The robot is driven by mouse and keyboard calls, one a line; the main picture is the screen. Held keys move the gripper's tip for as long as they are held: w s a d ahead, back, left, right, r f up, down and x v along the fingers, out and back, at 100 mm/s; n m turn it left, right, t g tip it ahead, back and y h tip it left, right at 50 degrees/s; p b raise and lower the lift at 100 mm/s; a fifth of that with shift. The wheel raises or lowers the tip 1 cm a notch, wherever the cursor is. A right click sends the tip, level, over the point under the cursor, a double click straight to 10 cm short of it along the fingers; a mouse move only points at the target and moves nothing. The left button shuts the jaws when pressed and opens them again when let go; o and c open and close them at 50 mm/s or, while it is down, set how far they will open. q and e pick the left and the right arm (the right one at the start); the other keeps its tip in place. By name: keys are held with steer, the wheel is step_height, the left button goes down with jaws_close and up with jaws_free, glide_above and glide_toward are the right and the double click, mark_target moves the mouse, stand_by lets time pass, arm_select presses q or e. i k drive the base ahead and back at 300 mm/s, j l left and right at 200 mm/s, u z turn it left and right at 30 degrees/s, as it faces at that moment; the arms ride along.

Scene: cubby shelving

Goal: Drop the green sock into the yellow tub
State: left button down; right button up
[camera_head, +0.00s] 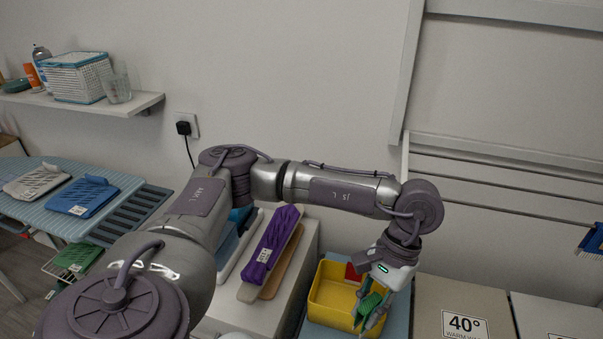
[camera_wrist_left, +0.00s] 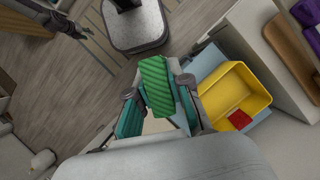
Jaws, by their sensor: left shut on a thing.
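My left gripper (camera_head: 371,302) is shut on the green sock (camera_head: 367,305), which is folded and ribbed. The sock also shows between the fingers in the left wrist view (camera_wrist_left: 157,86). The yellow tub (camera_head: 328,314) is open and stands on a light blue surface. In the head view the sock overlaps the tub's right side. In the wrist view the tub (camera_wrist_left: 256,93) is to the right of the sock, apart from it in the picture. What seems to be my right gripper (camera_wrist_left: 76,30) shows small at the upper left of the wrist view; its jaws are unclear.
A red item (camera_head: 353,273) lies in the tub's back right corner. A purple folded cloth (camera_head: 272,243) lies on the white unit to the left. A drying rack (camera_head: 500,180) is on the wall.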

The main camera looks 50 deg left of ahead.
mark_target(330, 303)
steer(key=u, duration=1)
steer(key=i+j+z, duration=0.15)
steer(key=j+z, duration=0.25)
steer(key=i+j+z, duration=0.1)
steer(key=j+z, duration=0.65)
steer(key=i+l, duration=0.05)
steer(key=l, duration=0.05)
